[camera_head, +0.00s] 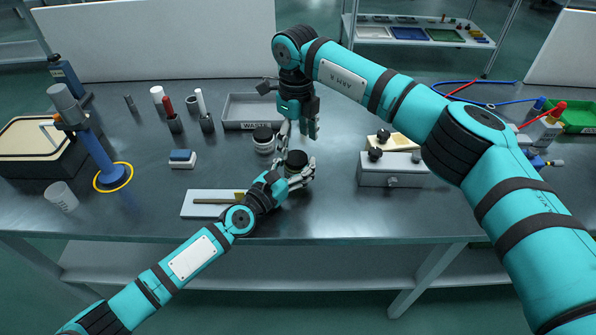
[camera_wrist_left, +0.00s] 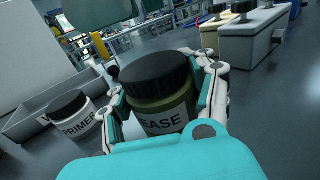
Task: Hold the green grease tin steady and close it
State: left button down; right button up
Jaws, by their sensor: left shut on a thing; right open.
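The green grease tin (camera_wrist_left: 165,108) has a black lid (camera_wrist_left: 155,75) on top and a white label ending in "EASE". It stands upright on the bench and shows in the head view (camera_head: 296,166). I cannot tell how tightly the lid sits. My left gripper (camera_head: 297,177) is shut around the tin's body, with a finger on each side in the left wrist view (camera_wrist_left: 165,120). My right gripper (camera_head: 299,130) is open and points down, above and just behind the tin. A teal part of it shows at the top of the left wrist view.
A primer tin (camera_head: 263,140) with a black lid stands close behind left. A grey waste tray (camera_head: 250,108) lies behind it. A grey box (camera_head: 392,177) with black knobs stands to the right. A white board (camera_head: 195,210) lies front left.

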jog(key=o, duration=0.6)
jog(key=shift+c, duration=0.2)
notch_tip(320, 180, up, 12)
dwell(0.3)
pick_arm(q)
jog(key=shift+c, duration=1.6)
grip_release()
